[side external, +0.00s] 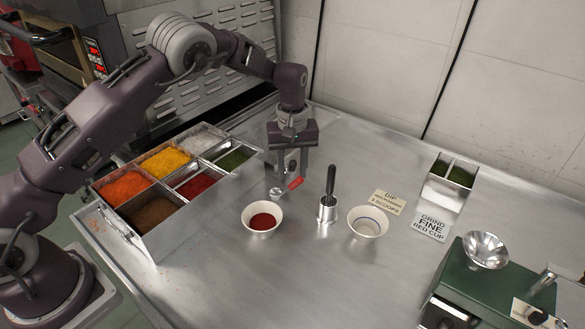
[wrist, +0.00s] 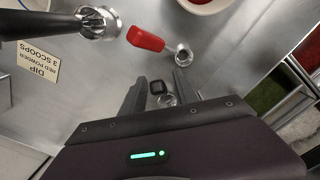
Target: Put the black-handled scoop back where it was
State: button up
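My gripper (side external: 292,172) points down over the table, right of the spice box. In the wrist view its two fingers (wrist: 158,78) stand apart. Between them shows a small black piece with a round metal part (wrist: 168,100), apparently the black-handled scoop seen end-on. Gaps show between it and both fingers; its height is unclear. A red-handled scoop (wrist: 146,40) lies just beyond the fingertips and also shows in the side view (side external: 295,183).
The spice box (side external: 150,238) has several powder compartments. A bowl of red powder (side external: 262,230) and a pale bowl (side external: 368,222) stand nearby. The front table is clear.

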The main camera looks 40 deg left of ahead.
jog(key=shift+r, duration=0.1)
notch_tip(320, 180, up, 11)
jog(key=s+a+r+m+t+h, duration=0.1)
jog(key=s+r, duration=0.5)
jog(key=s, duration=0.3)
jog(key=s+a+r+m, duration=0.1)
jog(key=s+r+m, duration=0.1)
jog(key=s+r, duration=0.6)
jog(key=s+f+m+t+y, duration=0.1)
jog(key=s+m+t, duration=0.3)
jog(key=s, duration=1.6)
jog(key=shift+f+m+t, duration=0.25)
jog(key=shift+m+t, duration=0.05)
jog(key=shift+m, duration=0.7)
